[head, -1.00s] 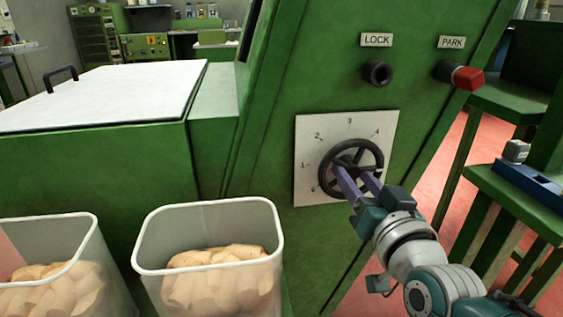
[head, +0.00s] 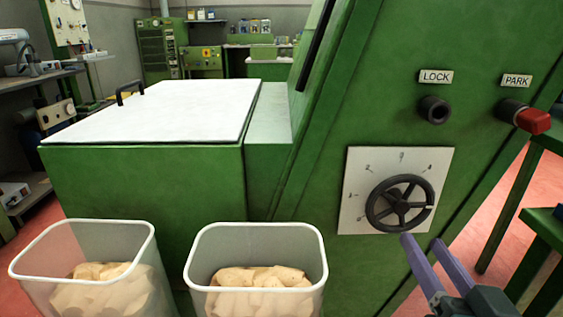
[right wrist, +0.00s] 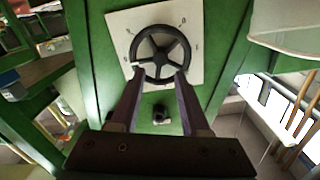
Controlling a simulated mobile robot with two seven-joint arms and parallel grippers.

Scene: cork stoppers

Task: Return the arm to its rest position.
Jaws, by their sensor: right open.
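My right gripper (head: 421,242) is at the lower right of the head view, its two purple fingers spread with nothing between them. The fingertips are just below the black handwheel (head: 397,204) and look clear of it. The wheel sits on a white numbered dial plate (head: 360,177), with a white mark at the right of its rim. In the right wrist view the open gripper (right wrist: 159,74) points at the wheel (right wrist: 160,50). Most of the right arm is outside the head view. My left gripper is not in view.
The green machine (head: 345,110) carries a LOCK knob (head: 434,110) and a red PARK knob (head: 533,121) above the wheel. Two translucent bins (head: 196,260) (head: 30,262) of corks stand in front. A green stand (head: 505,200) is at the right, with red floor between.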

